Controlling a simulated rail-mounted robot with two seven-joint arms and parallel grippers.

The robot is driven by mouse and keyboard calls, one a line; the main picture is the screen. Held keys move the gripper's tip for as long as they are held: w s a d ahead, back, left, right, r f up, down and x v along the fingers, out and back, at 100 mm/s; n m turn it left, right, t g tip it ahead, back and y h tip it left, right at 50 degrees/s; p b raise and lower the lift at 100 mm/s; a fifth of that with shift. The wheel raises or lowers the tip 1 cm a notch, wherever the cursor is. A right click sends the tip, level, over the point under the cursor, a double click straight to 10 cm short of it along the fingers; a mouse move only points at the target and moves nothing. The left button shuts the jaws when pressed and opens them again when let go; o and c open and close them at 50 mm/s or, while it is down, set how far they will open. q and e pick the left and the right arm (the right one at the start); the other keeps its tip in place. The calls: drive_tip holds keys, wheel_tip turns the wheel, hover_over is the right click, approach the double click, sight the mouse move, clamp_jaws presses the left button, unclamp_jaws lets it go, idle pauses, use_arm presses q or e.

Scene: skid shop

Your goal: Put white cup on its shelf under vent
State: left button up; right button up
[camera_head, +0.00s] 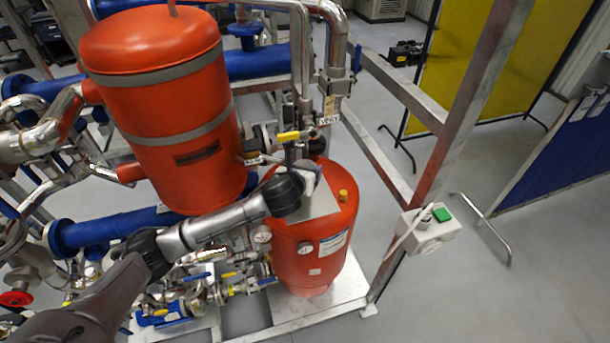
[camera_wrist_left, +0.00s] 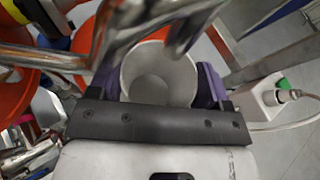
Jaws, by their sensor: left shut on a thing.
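A white cup (camera_wrist_left: 178,82) sits between the purple fingers of my left gripper (camera_wrist_left: 160,88) in the left wrist view, its open mouth facing the camera. The gripper is shut on it. In the head view my left gripper (camera_head: 306,172) is above the lower red vessel (camera_head: 310,262), close to the pipes and a yellow-handled valve (camera_head: 289,136). The cup is not clearly seen there. A small white label (camera_head: 328,120) is on the pipework, its text hard to read. I cannot clearly pick out the shelf. My right gripper is not in view.
A shiny pipe (camera_wrist_left: 150,35) crosses in front of the cup in the left wrist view. A large red tank (camera_head: 155,100) stands left of the gripper. A steel frame post (camera_head: 455,130) with a grey box (camera_head: 430,231) stands right. Open floor lies beyond.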

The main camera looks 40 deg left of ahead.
use_arm(q)
drive_tip(key=shift+w+a, duration=0.15)
drive_tip(key=shift+w, duration=0.25)
drive_tip(key=shift+f, duration=1.8)
drive_tip(key=shift+f, duration=0.1)
drive_tip(key=o, duration=1)
